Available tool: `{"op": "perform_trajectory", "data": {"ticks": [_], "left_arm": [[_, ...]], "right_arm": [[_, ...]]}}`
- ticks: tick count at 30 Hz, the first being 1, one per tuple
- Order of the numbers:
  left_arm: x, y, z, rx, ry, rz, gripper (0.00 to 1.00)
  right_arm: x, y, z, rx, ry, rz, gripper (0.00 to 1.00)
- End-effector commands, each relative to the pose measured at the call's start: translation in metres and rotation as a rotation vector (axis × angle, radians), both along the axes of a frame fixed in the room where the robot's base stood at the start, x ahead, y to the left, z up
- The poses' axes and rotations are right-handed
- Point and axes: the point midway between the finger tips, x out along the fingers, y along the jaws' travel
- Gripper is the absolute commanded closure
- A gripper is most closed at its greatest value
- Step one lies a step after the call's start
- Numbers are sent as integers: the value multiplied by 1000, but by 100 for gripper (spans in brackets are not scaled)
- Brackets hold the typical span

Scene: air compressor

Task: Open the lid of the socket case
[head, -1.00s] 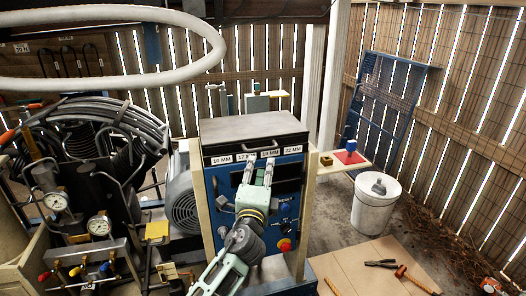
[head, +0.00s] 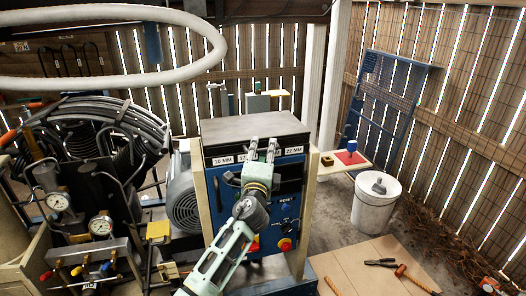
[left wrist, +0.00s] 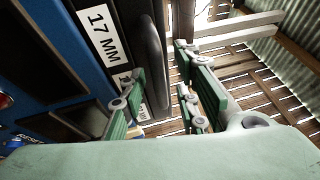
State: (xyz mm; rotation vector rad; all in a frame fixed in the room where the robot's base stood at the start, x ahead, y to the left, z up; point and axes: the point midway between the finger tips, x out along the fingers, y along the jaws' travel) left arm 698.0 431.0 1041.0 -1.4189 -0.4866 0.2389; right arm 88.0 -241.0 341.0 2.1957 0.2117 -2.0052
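The socket case (head: 255,128) is a dark grey box with a closed lid on top of a blue cabinet. My left gripper (head: 262,144) is in front of the case, fingers pointing up, and covers part of the labels. In the left wrist view the green fingers (left wrist: 163,92) are apart. A dark rounded handle bar (left wrist: 149,62) on the case front lies in line with the gap between them; I cannot tell whether they touch it. My right gripper is out of view.
The blue cabinet (head: 281,174) has knobs on its front. A motor (head: 184,198), gauges (head: 101,227) and hoses stand at the left. A small shelf (head: 348,165) with a red block is right of the case. The space above the lid looks clear.

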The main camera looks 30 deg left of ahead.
Motion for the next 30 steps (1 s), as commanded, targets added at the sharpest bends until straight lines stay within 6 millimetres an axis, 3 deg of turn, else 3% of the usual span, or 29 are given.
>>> {"op": "perform_trajectory", "data": {"ticks": [9, 24, 30], "left_arm": [[0, 0, 0, 0, 0, 0, 100], [0, 0, -1, 1, 3, 1, 100], [5, -1, 7, -11, 13, 1, 100]], "right_arm": [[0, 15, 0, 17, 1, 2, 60], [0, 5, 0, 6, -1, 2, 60], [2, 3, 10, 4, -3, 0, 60]]}}
